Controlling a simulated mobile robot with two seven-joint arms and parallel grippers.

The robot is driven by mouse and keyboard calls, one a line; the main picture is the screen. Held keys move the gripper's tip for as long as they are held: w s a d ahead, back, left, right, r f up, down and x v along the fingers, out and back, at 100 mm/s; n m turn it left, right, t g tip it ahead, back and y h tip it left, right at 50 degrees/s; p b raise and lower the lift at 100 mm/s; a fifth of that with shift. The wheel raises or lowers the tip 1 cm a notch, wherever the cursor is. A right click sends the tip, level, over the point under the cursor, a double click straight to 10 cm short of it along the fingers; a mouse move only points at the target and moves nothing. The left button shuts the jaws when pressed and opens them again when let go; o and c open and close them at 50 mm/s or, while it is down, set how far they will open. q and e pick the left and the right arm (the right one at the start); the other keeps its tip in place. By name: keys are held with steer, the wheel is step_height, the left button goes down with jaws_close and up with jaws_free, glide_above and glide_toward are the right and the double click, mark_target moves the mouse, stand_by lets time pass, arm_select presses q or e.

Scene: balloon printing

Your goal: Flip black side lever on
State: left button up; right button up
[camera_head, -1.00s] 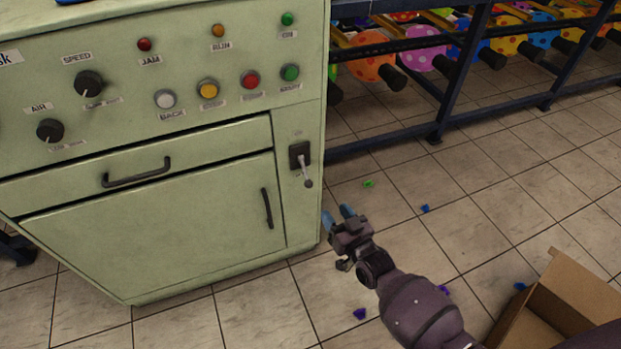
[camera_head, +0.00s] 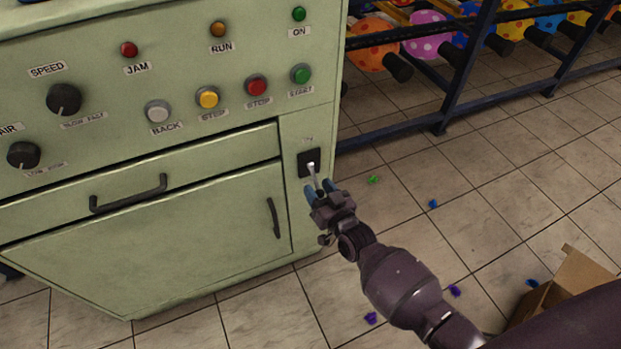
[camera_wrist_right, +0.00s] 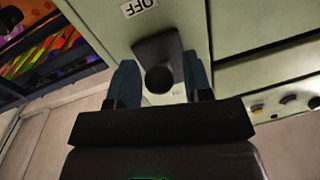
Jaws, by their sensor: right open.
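The side lever (camera_head: 313,173) sticks out of a black plate (camera_head: 308,159) on the right part of the green machine's front and points down. My right gripper (camera_head: 319,188) is at the lever's lower end, with its blue fingers open. In the right wrist view the dark lever (camera_wrist_right: 158,72) stands between the two spread fingers of the right gripper (camera_wrist_right: 161,78), with space visible on both sides. An OFF label (camera_wrist_right: 138,7) is by the lever's plate. Whether a finger touches the lever is unclear. My left gripper is not in view.
The green machine (camera_head: 160,255) has a drawer handle (camera_head: 128,193), a door handle (camera_head: 273,217), knobs and several buttons above. A dark rack (camera_head: 450,90) with balloons stands at the right. A cardboard box (camera_head: 580,285) and small coloured pieces lie on the tiled floor.

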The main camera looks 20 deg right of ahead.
steer(key=shift+w, duration=0.3)
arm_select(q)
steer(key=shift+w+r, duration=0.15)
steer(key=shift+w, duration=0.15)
arm_select(e)
steer(key=shift+r, duration=0.1)
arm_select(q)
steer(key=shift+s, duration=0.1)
arm_select(e)
steer(key=shift+s, duration=0.1)
steer(key=shift+c, duration=1)
jaws_close()
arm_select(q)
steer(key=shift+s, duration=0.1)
